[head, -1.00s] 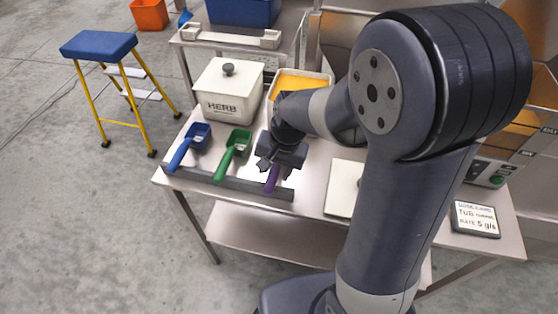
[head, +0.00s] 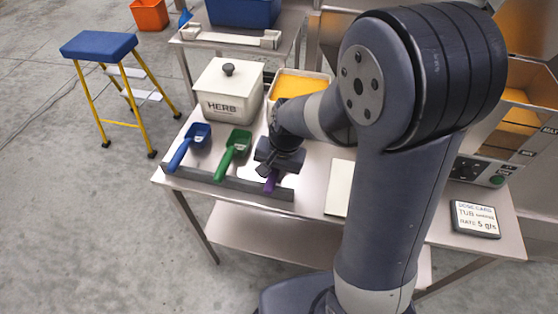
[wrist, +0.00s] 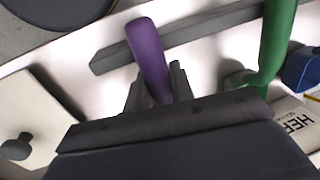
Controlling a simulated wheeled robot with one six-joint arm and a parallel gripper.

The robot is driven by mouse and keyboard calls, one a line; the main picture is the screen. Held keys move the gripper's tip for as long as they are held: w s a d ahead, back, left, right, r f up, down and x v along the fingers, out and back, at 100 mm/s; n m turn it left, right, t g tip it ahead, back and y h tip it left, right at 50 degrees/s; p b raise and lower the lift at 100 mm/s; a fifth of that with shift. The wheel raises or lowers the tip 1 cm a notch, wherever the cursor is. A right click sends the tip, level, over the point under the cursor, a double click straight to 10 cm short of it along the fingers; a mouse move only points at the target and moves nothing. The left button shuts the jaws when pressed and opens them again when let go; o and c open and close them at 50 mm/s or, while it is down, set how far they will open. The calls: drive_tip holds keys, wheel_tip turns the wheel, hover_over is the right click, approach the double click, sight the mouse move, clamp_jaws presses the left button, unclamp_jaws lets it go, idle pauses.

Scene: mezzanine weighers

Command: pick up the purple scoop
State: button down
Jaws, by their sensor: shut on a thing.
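The purple scoop (head: 271,181) lies at the right end of a row of scoops on the metal table, its handle pointing to the front edge. My gripper (head: 268,168) is over it, with the fingers shut on the handle. In the wrist view the purple handle (wrist: 150,52) runs between the two fingertips (wrist: 154,88). The scoop's bowl is hidden behind my gripper. I cannot tell whether the scoop is clear of the table.
A green scoop (head: 231,156) and a blue scoop (head: 188,147) lie to the left. A dark rail (head: 222,186) runs along the front edge. Behind stand the HERB box (head: 229,93) and a bin of orange material (head: 298,87).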

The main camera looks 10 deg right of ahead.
wheel_tip(320, 180, up, 10)
drive_tip(key=shift+r+p, duration=0.1)
drive_tip(key=shift+p, duration=0.3)
idle(1.6)
